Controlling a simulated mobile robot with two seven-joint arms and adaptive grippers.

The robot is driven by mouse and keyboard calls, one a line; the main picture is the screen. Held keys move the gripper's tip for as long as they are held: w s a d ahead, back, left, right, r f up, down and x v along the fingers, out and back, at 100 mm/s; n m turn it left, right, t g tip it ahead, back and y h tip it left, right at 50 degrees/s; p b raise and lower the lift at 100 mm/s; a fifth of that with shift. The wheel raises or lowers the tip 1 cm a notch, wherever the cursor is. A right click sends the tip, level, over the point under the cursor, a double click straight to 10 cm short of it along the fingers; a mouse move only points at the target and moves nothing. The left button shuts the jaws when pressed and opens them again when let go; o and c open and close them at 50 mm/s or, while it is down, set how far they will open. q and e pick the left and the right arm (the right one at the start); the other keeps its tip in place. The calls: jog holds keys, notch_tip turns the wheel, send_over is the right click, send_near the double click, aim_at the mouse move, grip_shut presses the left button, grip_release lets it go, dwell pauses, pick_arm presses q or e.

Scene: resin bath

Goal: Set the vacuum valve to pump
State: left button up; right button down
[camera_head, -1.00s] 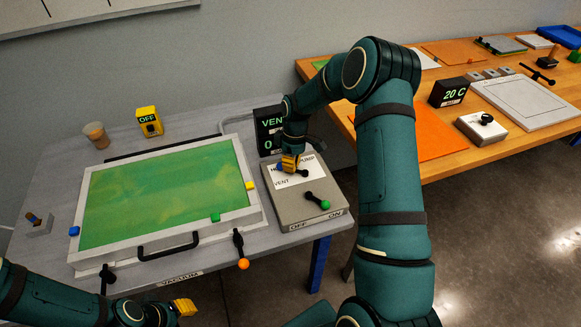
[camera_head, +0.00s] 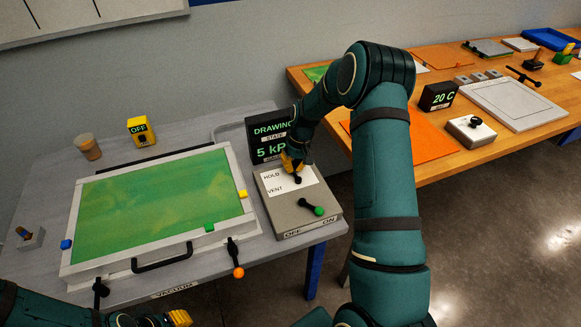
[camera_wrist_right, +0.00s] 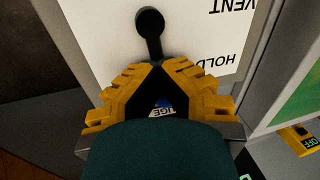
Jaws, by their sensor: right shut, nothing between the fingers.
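The vacuum valve (camera_head: 298,179) is a black lever on the grey control box (camera_head: 322,222), over a white plate reading HOLD and VENT. In the wrist view its black hub (camera_wrist_right: 150,20) is plain, and the arm runs down towards my fingers. My right gripper (camera_head: 291,163) is shut and empty at the lever's far end, covering the plate's far edge. A small blue and white patch (camera_wrist_right: 162,107) shows between the fingers in the wrist view; I cannot tell what it is. The black display (camera_head: 270,140) reads DRAWING and 5 kP. My left gripper (camera_head: 180,318) is partly visible.
A green-knobbed switch (camera_head: 312,208) sits near the box's front, marked OFF and ON. The green-topped tray (camera_head: 150,205) lies left, with an orange-knobbed lever (camera_head: 236,262). A yellow OFF box (camera_head: 140,131) and a cup (camera_head: 88,146) stand behind. An orange-topped bench is at right.

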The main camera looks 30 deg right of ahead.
jog(key=shift+s+d+f+m, duration=0.1)
jog(key=shift+s+f+m, duration=0.25)
jog(key=shift+m, duration=0.15)
jog(key=c, duration=1)
grip_release()
jog(key=shift+w, duration=0.1)
jog(key=shift+c, duration=0.2)
jog(key=shift+d+r, duration=0.1)
jog(key=shift+r, duration=0.05)
jog(key=shift+w, duration=0.1)
jog(key=shift+r, duration=0.1)
jog(key=r, duration=0.4)
jog(key=d+r, duration=0.1)
jog(key=r, duration=0.2)
jog(key=d+r, duration=0.1)
jog(key=r, duration=0.3)
jog(key=shift+s+d+r, duration=0.15)
jog(key=shift+s+r, duration=0.1)
jog(key=shift+r, duration=0.1)
